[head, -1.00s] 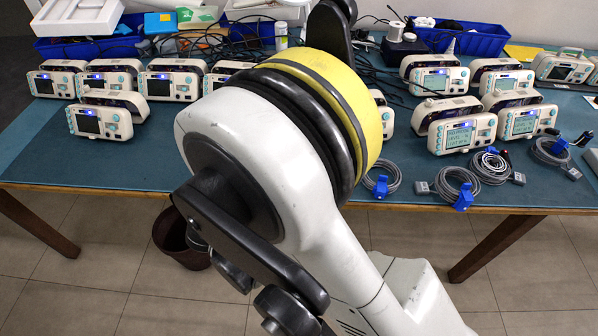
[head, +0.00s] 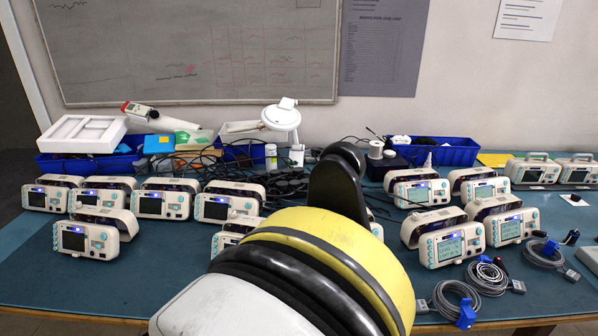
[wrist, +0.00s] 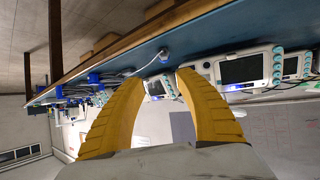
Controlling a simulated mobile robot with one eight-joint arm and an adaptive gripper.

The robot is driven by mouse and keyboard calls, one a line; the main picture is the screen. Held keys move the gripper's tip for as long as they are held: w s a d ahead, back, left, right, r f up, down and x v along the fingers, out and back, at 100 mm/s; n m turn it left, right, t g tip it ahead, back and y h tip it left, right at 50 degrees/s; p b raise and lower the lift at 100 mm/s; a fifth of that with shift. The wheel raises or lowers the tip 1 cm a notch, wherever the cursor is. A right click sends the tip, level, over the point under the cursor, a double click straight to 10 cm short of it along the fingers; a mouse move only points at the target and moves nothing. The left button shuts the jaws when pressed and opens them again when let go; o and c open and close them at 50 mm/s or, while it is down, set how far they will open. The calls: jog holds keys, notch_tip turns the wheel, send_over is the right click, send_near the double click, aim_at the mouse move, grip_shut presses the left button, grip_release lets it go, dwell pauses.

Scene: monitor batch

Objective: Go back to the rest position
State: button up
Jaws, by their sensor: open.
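My gripper (wrist: 160,78) shows in the wrist view with its two yellow fingers spread apart and nothing held between them. Beyond the fingertips are the table edge (wrist: 125,60) and a white monitor (wrist: 243,68), seen upside down. In the head view my own arm, white with a yellow and black joint, fills the lower middle. My gripper is not visible in the head view. The arm hides the middle of the table (head: 120,275) and part of the monitors behind it.
White monitors stand in groups at left (head: 86,240) and right (head: 452,240). Coiled grey cables (head: 487,279) lie at front right. Blue bins (head: 445,153), black cables and a white lamp (head: 281,117) line the back. A whiteboard (head: 200,50) hangs behind. The table's front left is clear.

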jog(key=w+d+r+n+g+y, duration=0.15)
jog(key=d+r, duration=0.25)
jog(key=d, duration=0.4)
jog(key=d+r+n+g+y, duration=0.15)
jog(key=d+r, duration=0.25)
jog(key=d, duration=0.4)
jog(key=s+d+r+n+y, duration=0.2)
jog(key=s+d+r, duration=0.4)
jog(key=s+d, duration=0.4)
jog(key=shift+s+d+n+y, duration=0.4)
jog(key=shift+d, duration=0.75)
